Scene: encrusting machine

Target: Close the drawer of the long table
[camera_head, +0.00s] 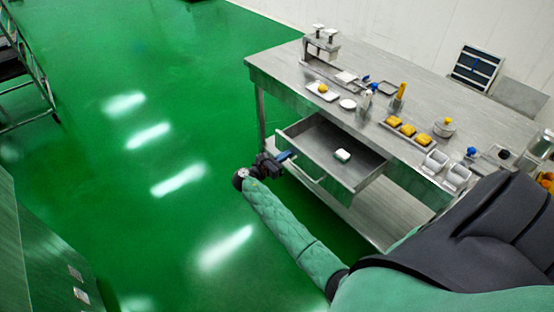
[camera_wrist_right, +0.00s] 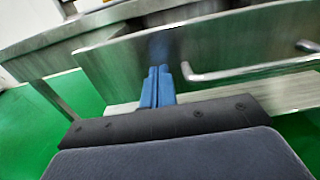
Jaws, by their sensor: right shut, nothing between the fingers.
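The long steel table (camera_head: 420,100) stands at the right in the head view. Its drawer (camera_head: 316,143) is pulled out, and a small white item (camera_head: 342,156) lies in it. My right gripper (camera_head: 287,155) is shut and empty, with its blue fingers at the drawer's front panel. In the right wrist view the closed fingers (camera_wrist_right: 157,84) point at the drawer front (camera_wrist_right: 225,48), just left of the bar handle (camera_wrist_right: 250,70). I cannot tell whether the fingertips touch the panel. My left gripper is not in view.
The tabletop holds trays with yellow pieces (camera_head: 408,130), a press-like device (camera_head: 321,42), white containers (camera_head: 435,161) and small bottles. A lower shelf (camera_head: 365,212) lies under the drawer. Green floor (camera_head: 130,130) is clear to the left. A rack (camera_head: 30,60) stands far left.

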